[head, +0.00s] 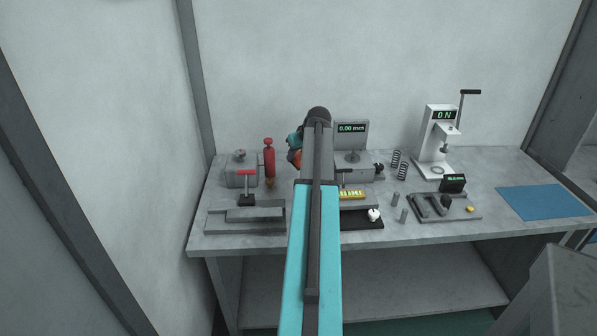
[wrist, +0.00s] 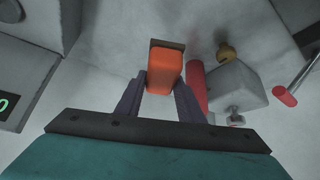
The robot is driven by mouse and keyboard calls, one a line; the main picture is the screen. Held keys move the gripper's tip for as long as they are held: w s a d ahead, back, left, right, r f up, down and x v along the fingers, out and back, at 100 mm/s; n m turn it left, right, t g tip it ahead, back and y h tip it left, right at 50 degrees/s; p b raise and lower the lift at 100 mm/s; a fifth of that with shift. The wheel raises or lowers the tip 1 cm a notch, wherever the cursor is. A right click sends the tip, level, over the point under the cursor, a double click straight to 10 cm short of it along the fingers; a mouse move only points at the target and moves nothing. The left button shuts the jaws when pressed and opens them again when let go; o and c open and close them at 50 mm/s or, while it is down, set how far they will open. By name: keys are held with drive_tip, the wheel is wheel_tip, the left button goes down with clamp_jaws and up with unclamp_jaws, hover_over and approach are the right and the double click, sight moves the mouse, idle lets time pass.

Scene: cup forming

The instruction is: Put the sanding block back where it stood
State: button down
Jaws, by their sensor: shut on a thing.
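My gripper (wrist: 163,84) is shut on the sanding block (wrist: 166,66), an orange block with a dark brownish face at its far end in the wrist view. The two dark fingers press on its sides. In the head view an orange bit of the block (head: 294,157) shows just left of my arm, above the back of the bench (head: 470,240). My arm hides the rest of the block and most of the gripper there. I cannot tell the height between block and bench top.
A red cylinder (head: 269,158) and a grey box (head: 241,172) stand left of the block. A gauge with a 0.00 mm display (head: 351,128) stands close on the right. A white press (head: 437,140) and a blue mat (head: 543,202) lie farther right. My arm covers the middle bench.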

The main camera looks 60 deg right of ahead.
drive_tip(key=shift+f, duration=1.7)
drive_tip(key=shift+f+p, duration=0.5)
drive_tip(key=shift+f, duration=1.4)
drive_tip(key=shift+f, duration=0.1)
drive_tip(key=c, duration=1.2)
unclamp_jaws()
drive_tip(key=b+v, duration=0.1)
drive_tip(key=v, duration=1.1)
drive_tip(key=shift+b, duration=0.3)
